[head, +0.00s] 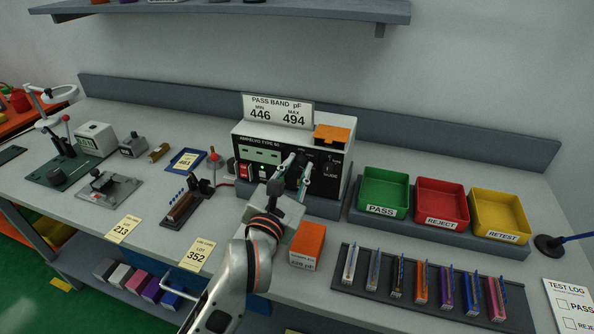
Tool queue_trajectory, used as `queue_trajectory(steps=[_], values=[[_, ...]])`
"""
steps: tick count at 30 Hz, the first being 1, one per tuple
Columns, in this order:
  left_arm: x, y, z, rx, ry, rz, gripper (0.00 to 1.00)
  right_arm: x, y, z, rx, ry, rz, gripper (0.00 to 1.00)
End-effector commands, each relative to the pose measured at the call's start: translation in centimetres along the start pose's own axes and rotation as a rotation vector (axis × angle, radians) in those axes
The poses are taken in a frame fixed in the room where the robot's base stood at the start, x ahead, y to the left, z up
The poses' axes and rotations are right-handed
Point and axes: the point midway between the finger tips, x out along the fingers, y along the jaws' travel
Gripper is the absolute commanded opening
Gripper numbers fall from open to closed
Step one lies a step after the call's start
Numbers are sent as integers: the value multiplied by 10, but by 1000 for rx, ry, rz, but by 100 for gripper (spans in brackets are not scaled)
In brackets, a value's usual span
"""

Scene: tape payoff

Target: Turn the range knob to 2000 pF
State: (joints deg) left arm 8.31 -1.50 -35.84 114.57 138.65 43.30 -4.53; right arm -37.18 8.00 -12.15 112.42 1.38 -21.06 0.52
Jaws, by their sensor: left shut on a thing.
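The capacitance meter (246,151) is a white and black box on a grey base near the middle of the bench. It has a green display, a red switch and a dark lower front. My left gripper (296,171) reaches up to its front panel, its fingers a little apart around a dark knob. The range knob is mostly hidden between the fingers, so I cannot read its setting. The 2000 pF mark is not legible. My right gripper is not in view.
A pass band sign (278,111) and an orange block (332,134) sit on the meter. An orange box (307,245) stands close beside my wrist. Green (385,190), red (441,202) and yellow (500,215) bins stand right, behind a dark rack (430,308) of coloured strips.

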Motion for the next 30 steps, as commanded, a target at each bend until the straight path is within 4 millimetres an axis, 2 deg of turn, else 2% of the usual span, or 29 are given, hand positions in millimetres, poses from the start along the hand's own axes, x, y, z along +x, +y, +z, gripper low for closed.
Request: queue_trajectory(steps=[18, 30], values=[[0, 0, -4, -562, 1, -1, 0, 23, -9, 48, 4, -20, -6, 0], [0, 1, -5, -825, 3, 1, 0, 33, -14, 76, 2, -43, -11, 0]])
